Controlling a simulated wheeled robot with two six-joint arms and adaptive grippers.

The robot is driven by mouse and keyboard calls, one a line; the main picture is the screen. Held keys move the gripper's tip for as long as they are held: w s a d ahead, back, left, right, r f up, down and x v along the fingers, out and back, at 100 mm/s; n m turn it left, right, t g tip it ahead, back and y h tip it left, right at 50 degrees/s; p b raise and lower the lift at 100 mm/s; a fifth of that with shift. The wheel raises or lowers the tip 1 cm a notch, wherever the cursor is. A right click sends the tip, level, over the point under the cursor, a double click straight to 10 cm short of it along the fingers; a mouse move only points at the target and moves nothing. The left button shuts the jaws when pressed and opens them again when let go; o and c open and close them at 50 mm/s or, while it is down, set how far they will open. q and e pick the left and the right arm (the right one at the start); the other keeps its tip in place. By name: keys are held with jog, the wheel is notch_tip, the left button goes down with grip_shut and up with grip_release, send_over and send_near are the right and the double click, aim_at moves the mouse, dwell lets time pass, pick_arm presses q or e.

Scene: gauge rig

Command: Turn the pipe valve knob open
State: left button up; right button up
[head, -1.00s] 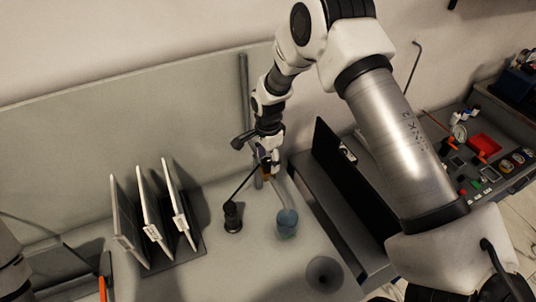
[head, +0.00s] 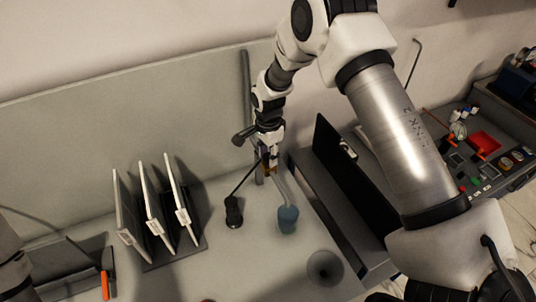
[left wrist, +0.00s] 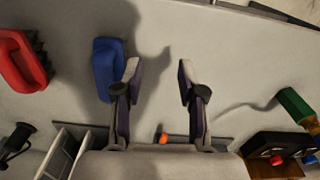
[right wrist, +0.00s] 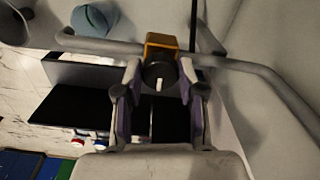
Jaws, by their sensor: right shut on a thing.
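The valve shows in the right wrist view as an orange-yellow body (right wrist: 161,41) on a grey pipe (right wrist: 262,72). Its black round knob (right wrist: 153,74) carries a white mark that points roughly along the picture's vertical. My right gripper (right wrist: 160,72) is shut on the knob, one finger on each side. In the head view my right gripper (head: 269,166) is at the pipe, and the valve is mostly hidden behind it. My left gripper (left wrist: 158,68) is open and empty above the bench, with a blue object (left wrist: 106,68) beside its left finger.
A rack with upright white panels (head: 157,207) stands left of the pipe. A black corded device (head: 233,212) and a blue-grey cup-like piece (head: 288,219) are near the valve. A dark upright panel (head: 338,165) stands to the right. A red object (left wrist: 20,65) is in the left wrist view.

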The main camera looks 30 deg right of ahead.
pick_arm(q)
jog(key=shift+f, duration=0.15)
pick_arm(e)
jog(key=shift+s+f, duration=0.15)
jog(key=shift+f, duration=0.05)
pick_arm(q)
jog(key=shift+f+b, duration=0.6)
jog(key=shift+b, duration=0.05)
pick_arm(e)
jog(key=n, duration=0.4)
pick_arm(q)
jog(key=shift+f+b, duration=0.45)
jog(key=shift+b, duration=0.05)
pick_arm(e)
jog(key=n, duration=0.4)
jog(key=shift+n, duration=0.4)
pick_arm(q)
jog(key=shift+f+b, duration=0.3)
jog(key=shift+f, duration=0.05)
pick_arm(e)
jog(key=n, duration=0.4)
jog(key=shift+d, duration=0.1)
pick_arm(q)
jog(key=shift+f, duration=0.2)
pick_arm(e)
jog(key=n, duration=0.4)
jog(key=shift+n, duration=0.3)
